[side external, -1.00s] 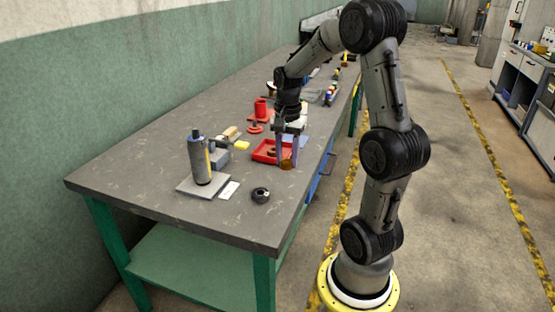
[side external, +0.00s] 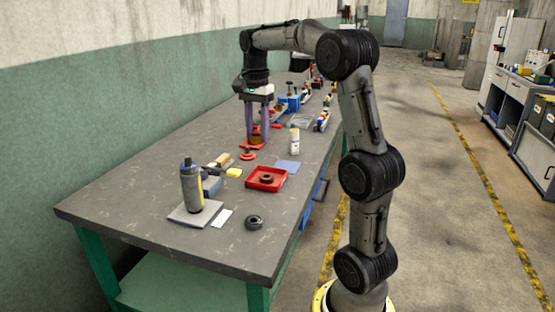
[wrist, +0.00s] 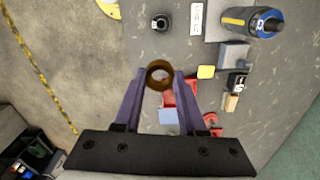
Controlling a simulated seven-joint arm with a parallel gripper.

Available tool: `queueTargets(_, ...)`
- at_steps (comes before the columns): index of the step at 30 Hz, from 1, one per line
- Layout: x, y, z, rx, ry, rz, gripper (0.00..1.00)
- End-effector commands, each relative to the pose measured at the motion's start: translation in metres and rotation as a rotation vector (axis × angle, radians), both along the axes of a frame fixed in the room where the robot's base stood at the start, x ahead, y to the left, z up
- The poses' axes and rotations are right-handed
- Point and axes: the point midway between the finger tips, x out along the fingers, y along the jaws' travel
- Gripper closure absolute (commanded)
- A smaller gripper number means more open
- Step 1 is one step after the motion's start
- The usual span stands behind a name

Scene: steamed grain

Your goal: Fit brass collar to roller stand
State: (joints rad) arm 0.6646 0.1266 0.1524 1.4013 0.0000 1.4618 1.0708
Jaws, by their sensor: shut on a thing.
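My gripper (side external: 257,137) points down at the far part of the bench, shut on the brass collar (wrist: 160,74), a brown-gold ring between its fingertips. In the wrist view the collar's hole faces the camera.
The bench's front is mostly clear.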

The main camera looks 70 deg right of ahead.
Motion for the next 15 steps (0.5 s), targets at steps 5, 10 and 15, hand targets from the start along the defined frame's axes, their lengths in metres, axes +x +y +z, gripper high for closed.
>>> queueTargets(5, 0.051, -0.005, 0.027, -0.001, -0.001, 0.007, 1.0)
queueTargets(10, 0.096, -0.001, 0.041, 0.0, 0.001, 0.025, 1.0)
queueTargets(15, 0.136, 0.009, 0.043, 0.0, 0.0, 0.059, 1.0)
